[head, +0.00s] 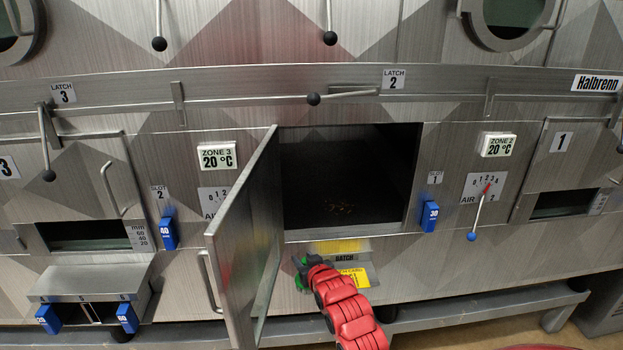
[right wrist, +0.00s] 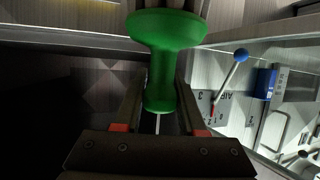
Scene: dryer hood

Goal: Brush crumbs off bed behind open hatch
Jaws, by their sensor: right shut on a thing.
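The hatch door (head: 245,235) stands swung open to the left of a dark opening. Inside is the dark bed (head: 310,190), with a small patch of brownish crumbs (head: 340,206) near its front middle. My right gripper (head: 300,272) is in front of the machine, below the opening and just right of the door. It is shut on a green handle (right wrist: 175,65), which fills the middle of the right wrist view between the fingers. Bristles are not clearly visible, so I cannot tell how they lie. My left gripper is not in view.
A yellow card (head: 355,277) and a sill lie below the opening. A blue slot tag (head: 429,216) and an air lever (head: 479,215) with a blue knob stick out on the right. A latch bar with a black knob (head: 313,99) runs above the opening.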

